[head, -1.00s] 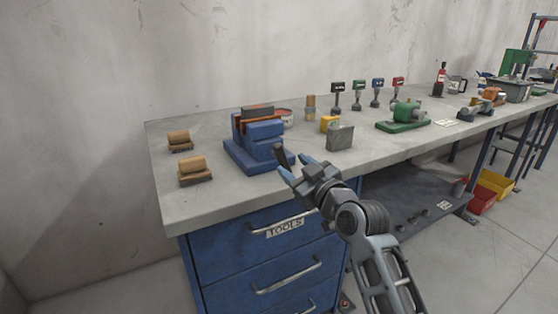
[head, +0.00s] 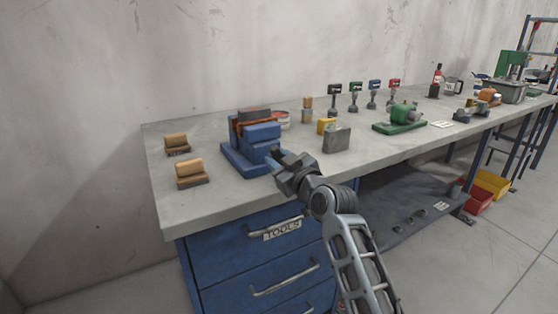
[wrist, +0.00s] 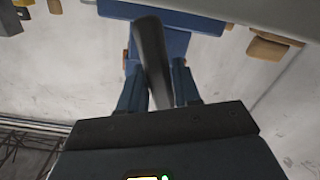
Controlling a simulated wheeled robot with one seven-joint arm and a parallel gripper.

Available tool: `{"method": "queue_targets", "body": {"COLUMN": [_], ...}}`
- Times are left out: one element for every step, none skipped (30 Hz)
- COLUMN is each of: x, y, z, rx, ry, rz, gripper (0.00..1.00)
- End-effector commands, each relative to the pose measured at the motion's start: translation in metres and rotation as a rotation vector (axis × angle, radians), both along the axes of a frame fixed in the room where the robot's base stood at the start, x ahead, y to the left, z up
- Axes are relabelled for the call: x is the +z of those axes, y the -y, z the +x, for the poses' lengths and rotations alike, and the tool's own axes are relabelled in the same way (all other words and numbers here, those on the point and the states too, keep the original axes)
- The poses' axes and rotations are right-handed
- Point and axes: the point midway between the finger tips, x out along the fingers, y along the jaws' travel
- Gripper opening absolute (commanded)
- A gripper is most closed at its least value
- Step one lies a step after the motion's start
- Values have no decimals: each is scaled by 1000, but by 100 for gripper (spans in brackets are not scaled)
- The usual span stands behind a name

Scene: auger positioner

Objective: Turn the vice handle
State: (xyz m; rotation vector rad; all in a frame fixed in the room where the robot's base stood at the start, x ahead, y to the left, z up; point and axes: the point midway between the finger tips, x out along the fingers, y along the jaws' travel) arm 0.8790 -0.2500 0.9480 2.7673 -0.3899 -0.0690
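The blue vice (head: 250,143) stands on the bench near its front left end, with rusty-brown jaws on top. My gripper (head: 277,157) is at the vice's front right side. In the wrist view the vice body (wrist: 160,14) is at the top, and its dark handle bar (wrist: 152,55) runs slightly tilted between the two blue fingers of my gripper (wrist: 158,85). The fingers stand apart on either side of the bar, and narrow gaps seem to show beside its lower part. In the head view my gripper mostly hides the handle.
Two wooden-topped blocks (head: 191,172) lie left of the vice. A grey block (head: 337,139), a yellow box (head: 326,126) and a green machine (head: 401,118) are to the right. The blue tool drawers (head: 262,265) with protruding handles are below the bench top (head: 230,204).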

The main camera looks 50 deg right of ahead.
Motion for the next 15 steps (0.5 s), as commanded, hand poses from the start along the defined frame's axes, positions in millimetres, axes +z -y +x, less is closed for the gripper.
{"method": "queue_targets", "body": {"x": [0,0,0,0,0,0,0,0,0,0,0,0,0,0,0], "y": [0,0,0,0,0,0,0,0,0,0,0,0,0,0,0], "z": [0,0,0,0,0,0,0,0,0,0,0,0,0,0,0], "rx": [0,0,0,0,0,0,0,0,0,0,0,0,0,0,0], "ry": [0,0,0,0,0,0,0,0,0,0,0,0,1,1,3], "rz": [0,0,0,0,0,0,0,0,0,0,0,1,3,5,10], "gripper": [27,24,20,18,15,11,8,5,1,0,0,0,0,0,0]}}
